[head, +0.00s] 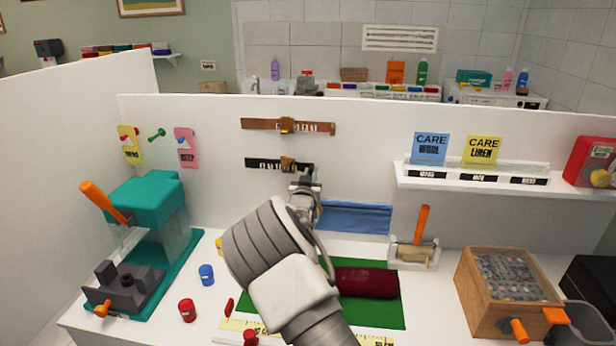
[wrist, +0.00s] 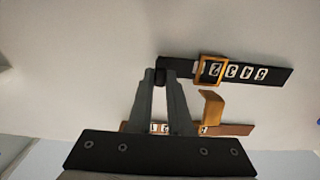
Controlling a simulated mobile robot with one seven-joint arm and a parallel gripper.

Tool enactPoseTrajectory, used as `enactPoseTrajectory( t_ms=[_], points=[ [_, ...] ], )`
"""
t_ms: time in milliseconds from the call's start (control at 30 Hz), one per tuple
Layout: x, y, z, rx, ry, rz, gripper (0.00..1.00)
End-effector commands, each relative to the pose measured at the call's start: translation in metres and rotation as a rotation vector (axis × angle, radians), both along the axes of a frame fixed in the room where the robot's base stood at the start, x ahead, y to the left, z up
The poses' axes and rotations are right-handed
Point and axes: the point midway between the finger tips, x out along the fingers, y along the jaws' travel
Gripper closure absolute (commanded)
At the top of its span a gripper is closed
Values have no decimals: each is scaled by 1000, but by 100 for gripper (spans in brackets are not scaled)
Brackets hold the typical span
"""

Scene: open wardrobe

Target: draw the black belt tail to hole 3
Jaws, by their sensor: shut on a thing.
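The black belt (head: 262,163) lies flat along the white upright panel, below a brown belt (head: 310,128). Its gold buckle (head: 288,164) sits around the strap; the buckle also shows in the wrist view (wrist: 198,72). White digits (wrist: 246,73) run along the strap beside the buckle, upside down and too small to read surely. My gripper (wrist: 161,74) is shut on the black belt's tail end, just left of the buckle in the wrist view. In the head view my gripper (head: 306,178) is at the belt's right end, and my wrist hides part of it.
The brown belt with its own buckle also shows in the wrist view (wrist: 236,130), close beside my fingers. A shelf (head: 480,176) with care cards juts out at right. Below are a green mat (head: 388,312), a dark red roll (head: 366,282) and a teal press (head: 150,198).

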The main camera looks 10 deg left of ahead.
Motion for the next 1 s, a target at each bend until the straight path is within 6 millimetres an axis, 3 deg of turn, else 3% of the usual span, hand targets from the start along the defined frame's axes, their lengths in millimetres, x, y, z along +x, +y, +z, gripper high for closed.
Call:
enactPoseTrajectory(
  t_ms=[33,200,567,600,733,1000],
  points=[
    [1,-11,-4,0,-1,-7,100],
    [0,-29,-3,2,-1,-5,100],
    [-1,-31,0,-1,0,-1,100],
    [-1,-31,0,-1,0,-1,77],
    [-1,-31,0,-1,0,-1,54],
    [-1,-31,0,-1,0,-1,52]
  ],
)
